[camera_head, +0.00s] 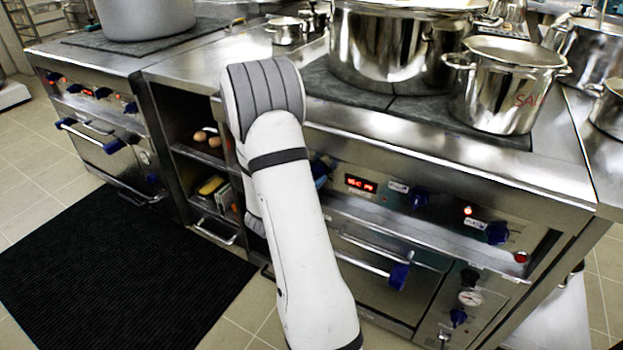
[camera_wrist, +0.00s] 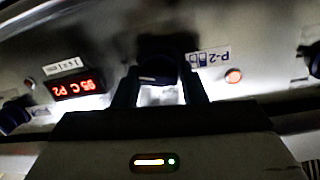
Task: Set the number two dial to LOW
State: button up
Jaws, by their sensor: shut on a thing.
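The number two dial (camera_wrist: 157,72) is a dark knob on the steel control panel, in the middle of the wrist view. An upside-down P-2 label (camera_wrist: 208,58) is beside it. My gripper (camera_wrist: 160,88) has one dark finger on each side of the dial and is shut on it. The dial's pointer and any LOW mark are too dark to read. In the head view my white arm covers the gripper. A dark blue knob (camera_head: 320,170) shows at the arm's right edge; I cannot tell how much of it is hidden.
A red digital display (camera_head: 361,184) is on the panel, with other blue dials (camera_head: 418,198) (camera_head: 497,232) to its right. A lit red lamp (camera_wrist: 234,76) is near the P-2 label. A large pot (camera_head: 395,50) and a smaller pot (camera_head: 505,85) stand on the stovetop above.

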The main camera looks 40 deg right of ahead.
jog(key=shift+w+r, duration=0.1)
jog(key=shift+r, duration=0.1)
jog(key=o, duration=1)
jog(key=shift+f, duration=0.15)
jog(key=shift+a, duration=0.1)
jog(key=p+v, duration=0.1)
jog(key=v, duration=0.6)
jog(key=shift+a, duration=0.25)
